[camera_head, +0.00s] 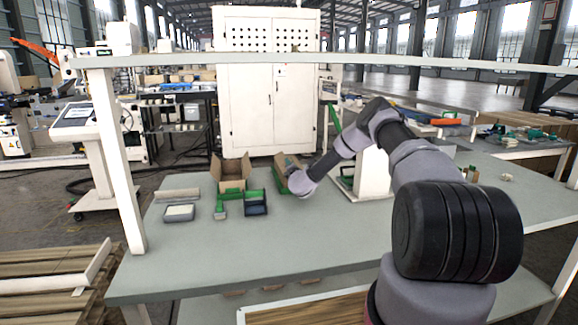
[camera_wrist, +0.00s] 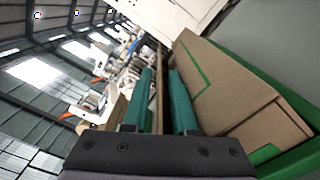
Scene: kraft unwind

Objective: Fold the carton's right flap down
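An open brown carton (camera_head: 231,184) stands upright on the grey table in the head view. Its right flap (camera_head: 247,166) stands up. My gripper's green fingers (camera_wrist: 164,105) are apart in the wrist view. A thin brown panel (camera_wrist: 159,85) stands between them, seen edge-on, with narrow gaps. I cannot tell which carton it belongs to. My arm hides the fingertips in the head view.
A dark blue bin (camera_head: 256,207), a green item (camera_head: 220,211) and a shallow tray (camera_head: 179,213) lie in front of the cartons. A shelf bar (camera_head: 330,59) crosses above the table. The table's front middle is clear.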

